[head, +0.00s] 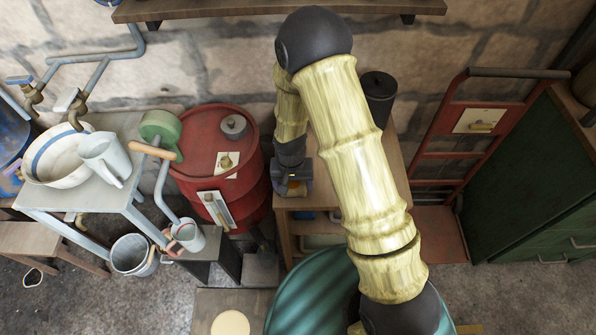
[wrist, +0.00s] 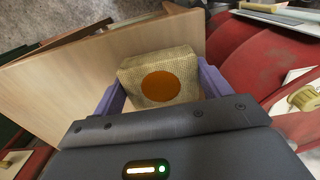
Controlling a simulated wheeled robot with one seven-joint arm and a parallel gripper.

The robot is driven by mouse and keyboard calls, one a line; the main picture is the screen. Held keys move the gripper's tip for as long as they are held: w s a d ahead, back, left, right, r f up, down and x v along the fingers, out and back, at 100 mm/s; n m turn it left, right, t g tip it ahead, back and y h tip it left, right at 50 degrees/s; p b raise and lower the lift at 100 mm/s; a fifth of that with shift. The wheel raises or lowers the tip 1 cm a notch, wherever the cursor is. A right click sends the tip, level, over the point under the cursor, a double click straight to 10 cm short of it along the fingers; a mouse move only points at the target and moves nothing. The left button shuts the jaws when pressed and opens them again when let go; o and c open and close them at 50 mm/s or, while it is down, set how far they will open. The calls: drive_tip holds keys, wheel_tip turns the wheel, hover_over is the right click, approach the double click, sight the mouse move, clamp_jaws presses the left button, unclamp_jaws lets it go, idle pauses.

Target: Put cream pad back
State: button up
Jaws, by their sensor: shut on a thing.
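My gripper (wrist: 162,84) is shut on the cream pad (wrist: 137,82), a woven beige block with an orange-brown round spot on its face. The pad sits between the two purple fingers in the wrist view. In the head view my gripper (head: 293,186) is at the left edge of the wooden table (head: 300,203), beside the red drum. The pad is too small and covered to make out clearly there. I cannot tell whether the pad touches the tabletop.
The red drum (head: 205,143) stands just left of the wooden table. A black cylinder (head: 378,88) stands at the table's back. A red hand truck (head: 440,150) and a green cabinet (head: 530,180) are right. A bench with a basin (head: 58,165) is left.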

drive_tip(key=w+p, duration=0.1)
drive_tip(key=w, duration=0.3)
drive_tip(key=shift+w, duration=0.1)
drive_tip(key=shift+f, duration=0.1)
drive_tip(key=shift+f, duration=0.25)
drive_tip(key=o, duration=1.1)
drive_tip(key=shift+c, duration=0.2)
